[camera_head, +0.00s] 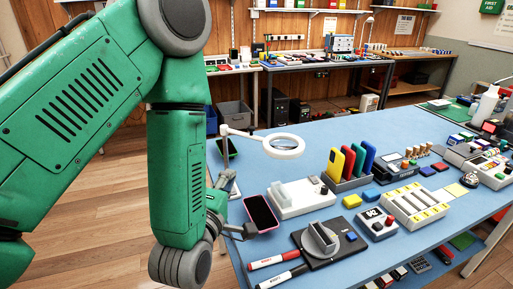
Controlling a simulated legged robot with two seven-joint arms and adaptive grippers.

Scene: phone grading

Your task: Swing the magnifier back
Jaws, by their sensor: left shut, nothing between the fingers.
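The magnifier (284,146) is a white ring with a clear lens, at the left part of the blue table in the head view. Its white arm runs left to a thin upright post, so the ring hangs over the table. My right gripper is not in view.
A dark phone with a pink edge (261,213) is just right of my left wrist. A white tray (302,198), colored phones in a rack (350,165), a black pad (330,243) and two markers (274,260) crowd the table. Bare blue surface (315,135) lies behind the ring.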

